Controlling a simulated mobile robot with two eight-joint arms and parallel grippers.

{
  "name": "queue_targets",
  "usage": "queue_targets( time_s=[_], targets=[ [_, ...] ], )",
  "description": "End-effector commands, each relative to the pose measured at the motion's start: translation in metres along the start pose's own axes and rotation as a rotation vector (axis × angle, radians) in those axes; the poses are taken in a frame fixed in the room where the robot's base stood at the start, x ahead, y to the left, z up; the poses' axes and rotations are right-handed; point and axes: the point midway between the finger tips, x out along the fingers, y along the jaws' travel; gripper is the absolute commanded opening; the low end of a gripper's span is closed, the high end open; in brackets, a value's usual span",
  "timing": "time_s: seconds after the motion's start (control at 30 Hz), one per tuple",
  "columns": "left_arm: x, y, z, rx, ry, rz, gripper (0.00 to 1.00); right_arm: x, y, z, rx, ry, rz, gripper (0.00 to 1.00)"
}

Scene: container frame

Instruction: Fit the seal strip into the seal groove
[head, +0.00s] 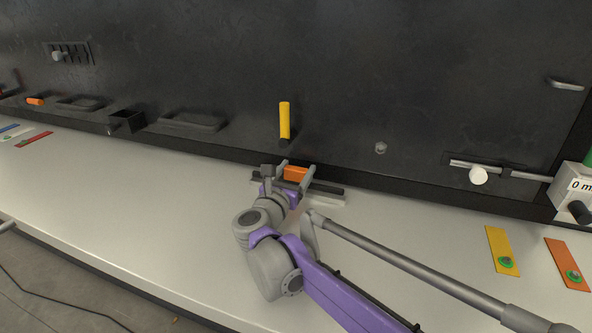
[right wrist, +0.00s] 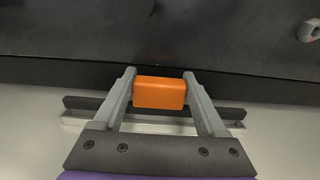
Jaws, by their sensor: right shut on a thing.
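My right gripper (head: 295,172) reaches to the back edge of the bench and is shut on an orange block (right wrist: 160,94), one finger on each side. The block appears to be the grip of a long dark strip (right wrist: 86,102), which I take for the seal strip; it also shows in the head view (head: 328,187). The strip runs left to right in line with a light grey bar (right wrist: 72,122) at the foot of the black wall. I cannot tell whether the strip touches the bar or sits in a groove; the fingers hide its middle. My left gripper is not in view.
A yellow handle (head: 284,118) stands out from the black wall above my gripper. A grey rod with a white knob (head: 478,176) is at the right.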

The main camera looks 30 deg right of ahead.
Motion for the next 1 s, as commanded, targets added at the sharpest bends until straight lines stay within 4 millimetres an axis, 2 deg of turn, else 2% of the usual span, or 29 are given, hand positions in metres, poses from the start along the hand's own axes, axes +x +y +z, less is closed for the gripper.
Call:
queue_targets(
  time_s=[0.37,1.0],
  targets=[
    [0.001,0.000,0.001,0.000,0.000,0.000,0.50,0.000,0.000,-0.001,0.000,0.000,0.000,0.16],
    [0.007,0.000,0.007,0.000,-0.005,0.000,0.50,0.000,0.000,-0.015,0.000,0.000,0.000,0.16]
  ],
)
